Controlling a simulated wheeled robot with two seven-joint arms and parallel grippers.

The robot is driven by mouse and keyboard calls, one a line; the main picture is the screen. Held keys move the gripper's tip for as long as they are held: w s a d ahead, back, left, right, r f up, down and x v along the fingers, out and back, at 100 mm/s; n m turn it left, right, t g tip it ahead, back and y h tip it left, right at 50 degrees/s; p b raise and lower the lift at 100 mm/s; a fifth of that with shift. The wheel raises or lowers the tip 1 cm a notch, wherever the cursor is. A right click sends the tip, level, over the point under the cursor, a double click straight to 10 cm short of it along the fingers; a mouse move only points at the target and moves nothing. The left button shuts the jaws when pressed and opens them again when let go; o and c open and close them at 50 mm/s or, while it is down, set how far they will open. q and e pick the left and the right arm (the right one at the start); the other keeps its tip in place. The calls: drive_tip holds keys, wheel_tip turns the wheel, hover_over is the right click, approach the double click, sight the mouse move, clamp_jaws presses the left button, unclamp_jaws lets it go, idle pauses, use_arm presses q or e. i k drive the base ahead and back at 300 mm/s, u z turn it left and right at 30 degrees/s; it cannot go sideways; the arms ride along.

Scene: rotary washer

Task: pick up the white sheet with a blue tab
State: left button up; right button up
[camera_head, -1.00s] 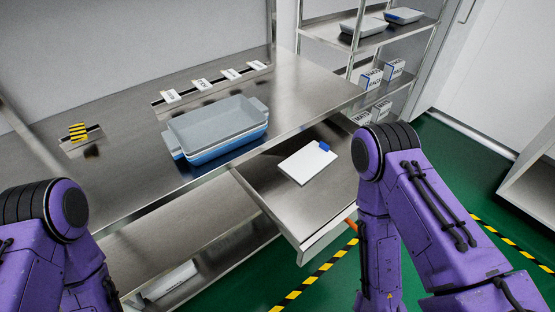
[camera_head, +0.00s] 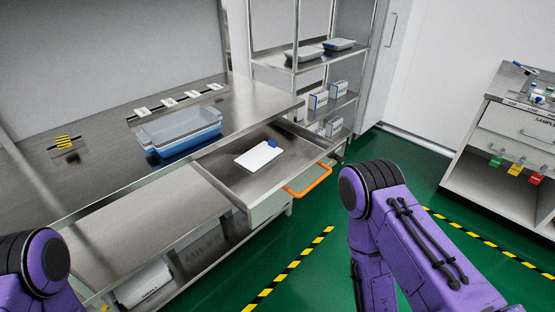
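The white sheet (camera_head: 258,157) with a blue tab (camera_head: 272,143) at its far right corner lies flat in the open drawer (camera_head: 228,179) under the steel bench. The drawer is pulled out and has an orange handle (camera_head: 308,181) on its front. Nothing touches the sheet. Purple links of both my arms show at the lower left and lower right, apart from the drawer. Neither gripper is in the picture.
A blue and grey tray stack (camera_head: 180,131) stands on the bench (camera_head: 100,170) left of the drawer. A shelf rack (camera_head: 300,66) with trays and boxes stands behind. A white cabinet (camera_head: 500,150) is at right. Green floor (camera_head: 310,245) is clear before the drawer.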

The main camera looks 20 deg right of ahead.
sight(255, 158)
drive_tip(key=z, duration=0.8)
drive_tip(key=i, duration=0.4)
